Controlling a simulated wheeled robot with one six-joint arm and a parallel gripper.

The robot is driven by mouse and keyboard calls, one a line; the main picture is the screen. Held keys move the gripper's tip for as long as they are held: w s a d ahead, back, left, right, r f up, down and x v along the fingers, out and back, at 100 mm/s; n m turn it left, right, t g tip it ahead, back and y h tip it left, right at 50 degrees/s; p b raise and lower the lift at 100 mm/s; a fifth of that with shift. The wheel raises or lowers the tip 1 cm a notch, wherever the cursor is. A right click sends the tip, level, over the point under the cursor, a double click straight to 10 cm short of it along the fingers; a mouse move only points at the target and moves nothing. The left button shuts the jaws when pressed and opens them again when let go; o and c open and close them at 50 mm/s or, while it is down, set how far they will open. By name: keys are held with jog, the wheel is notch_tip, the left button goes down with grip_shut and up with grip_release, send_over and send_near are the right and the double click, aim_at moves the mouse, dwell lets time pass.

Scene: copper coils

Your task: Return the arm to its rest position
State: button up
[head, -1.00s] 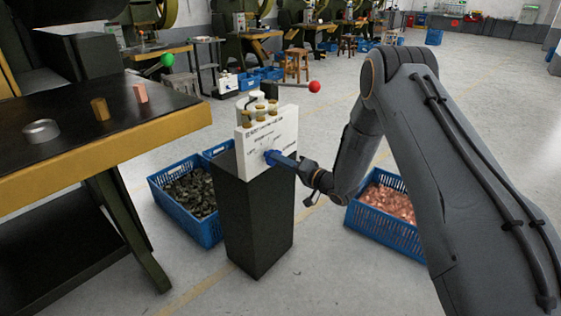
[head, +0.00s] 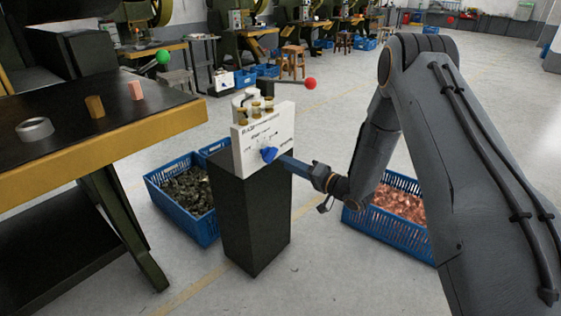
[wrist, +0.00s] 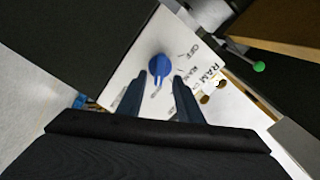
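My gripper (head: 284,160) is in front of the white panel (head: 250,150) on the black pedestal (head: 255,225). In the wrist view my gripper (wrist: 160,84) has its two fingers apart, with nothing between them. The blue knob (wrist: 159,67) is just beyond the fingertips, apart from them, and its pointer is turned toward the lower side of the picture. The knob also shows in the head view (head: 269,154), left of my gripper. My arm is bent and reaches in from the right side of the head view.
A blue crate of copper pieces (head: 372,226) stands on the floor behind my arm. A blue crate of dark pieces (head: 178,212) is left of the pedestal. A dark press table (head: 130,139) with metal pieces is at the left. The floor at the front right of the pedestal is clear.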

jog(key=shift+v, duration=0.8)
